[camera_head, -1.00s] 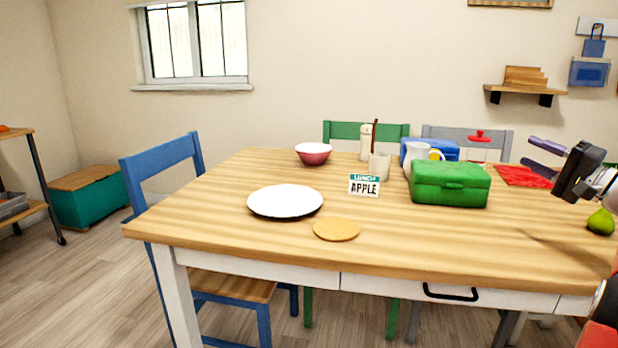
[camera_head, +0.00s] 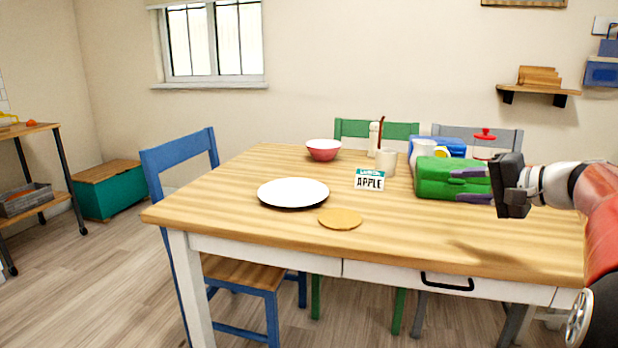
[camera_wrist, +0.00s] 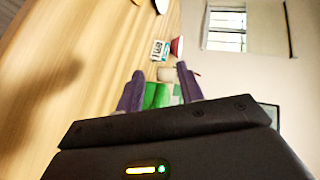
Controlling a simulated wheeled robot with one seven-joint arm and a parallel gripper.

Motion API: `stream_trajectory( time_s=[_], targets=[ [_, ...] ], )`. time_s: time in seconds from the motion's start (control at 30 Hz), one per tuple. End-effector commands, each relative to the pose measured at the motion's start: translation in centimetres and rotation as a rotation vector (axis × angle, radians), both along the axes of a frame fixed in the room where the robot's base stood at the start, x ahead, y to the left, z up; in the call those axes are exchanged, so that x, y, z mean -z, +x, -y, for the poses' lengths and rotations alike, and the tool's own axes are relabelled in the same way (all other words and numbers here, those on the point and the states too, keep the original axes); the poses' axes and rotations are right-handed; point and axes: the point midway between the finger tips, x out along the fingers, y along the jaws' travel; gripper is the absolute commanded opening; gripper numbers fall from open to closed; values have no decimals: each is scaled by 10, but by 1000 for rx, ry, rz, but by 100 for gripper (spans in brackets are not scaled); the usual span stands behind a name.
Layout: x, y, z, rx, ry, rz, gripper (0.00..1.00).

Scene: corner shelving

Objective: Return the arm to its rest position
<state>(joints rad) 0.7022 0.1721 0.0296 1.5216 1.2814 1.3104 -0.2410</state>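My gripper (camera_head: 468,184) hangs above the right part of the wooden table (camera_head: 230,235), with its purple fingers pointing left in the head view. The fingers are spread apart with nothing between them. In the wrist view the two fingers of my gripper (camera_wrist: 160,92) stand apart, and a green lunch box (camera_wrist: 157,97) shows beyond them. In the head view the green lunch box (camera_head: 437,178) stands closed on the table, partly hidden behind the fingers. My arm reaches in from the right edge.
A white plate (camera_head: 293,192), an orange disc (camera_head: 340,218), an APPLE card (camera_head: 369,181), a red bowl (camera_head: 323,150), a cup (camera_head: 388,160) and a blue box (camera_head: 450,146) are on the table. A blue chair (camera_head: 183,150) stands at left.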

Motion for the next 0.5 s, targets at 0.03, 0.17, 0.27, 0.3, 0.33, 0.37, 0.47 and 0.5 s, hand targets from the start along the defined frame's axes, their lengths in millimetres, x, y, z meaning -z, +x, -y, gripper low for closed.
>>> stream_trajectory(
  time_s=[0.03, 0.17, 0.27, 0.3, 0.33, 0.37, 0.47, 0.5],
  targets=[
    [9, -14, -35, -34, -60, -49, 37],
    [50, -67, -107, -105, -267, -193, 37],
    [86, -119, -145, -157, -454, -272, 37],
    [100, -140, -155, -177, -532, -292, 37],
    [110, -156, -161, -192, -592, -304, 37],
    [121, -173, -166, -207, -652, -312, 37],
    [153, -220, -173, -251, -842, -316, 37],
    [164, -235, -173, -265, -911, -311, 37]
  ],
)
